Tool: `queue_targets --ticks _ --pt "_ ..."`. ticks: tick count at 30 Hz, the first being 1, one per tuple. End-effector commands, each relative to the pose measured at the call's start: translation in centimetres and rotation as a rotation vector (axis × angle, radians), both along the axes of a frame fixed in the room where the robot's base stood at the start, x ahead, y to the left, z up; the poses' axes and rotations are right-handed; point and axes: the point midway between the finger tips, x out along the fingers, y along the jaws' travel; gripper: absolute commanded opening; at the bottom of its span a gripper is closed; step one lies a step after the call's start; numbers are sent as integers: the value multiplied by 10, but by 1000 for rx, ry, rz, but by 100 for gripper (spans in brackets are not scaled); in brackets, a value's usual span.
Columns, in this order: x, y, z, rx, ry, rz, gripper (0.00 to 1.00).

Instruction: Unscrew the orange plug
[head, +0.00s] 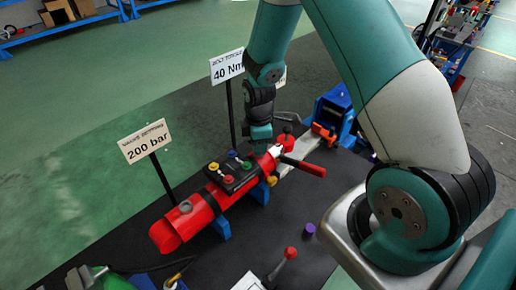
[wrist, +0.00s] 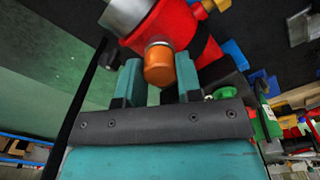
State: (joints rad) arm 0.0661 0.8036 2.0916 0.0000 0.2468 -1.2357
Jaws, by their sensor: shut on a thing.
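The orange plug (wrist: 159,64) is a short rounded cylinder on the red valve body in the wrist view. My gripper (wrist: 159,72) has one teal finger on each side of the plug and is shut on it. The plug still sits against the red body (wrist: 165,24). In the head view, my gripper (head: 262,138) points down at the right part of the long red cylinder (head: 187,215), and it hides the plug there. How far the plug is turned cannot be told.
A black block with coloured knobs (head: 232,172) sits on the cylinder, left of my gripper. A red lever handle (head: 304,166) sticks out to the right. Signs on posts, "200 bar" (head: 145,141) and "40 Nm" (head: 227,67), stand behind. A purple cap (head: 309,229) lies in front.

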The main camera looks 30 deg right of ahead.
Motion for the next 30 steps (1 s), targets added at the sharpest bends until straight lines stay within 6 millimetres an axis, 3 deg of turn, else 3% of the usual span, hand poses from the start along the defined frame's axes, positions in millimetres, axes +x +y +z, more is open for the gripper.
queue_targets --ticks 5,13,25,30 --pt "1 0 1 0 -2 71 0" --pt "1 0 1 -1 -2 416 0" --pt "1 0 1 -1 -3 490 0" --pt "1 0 1 -1 -3 728 0"
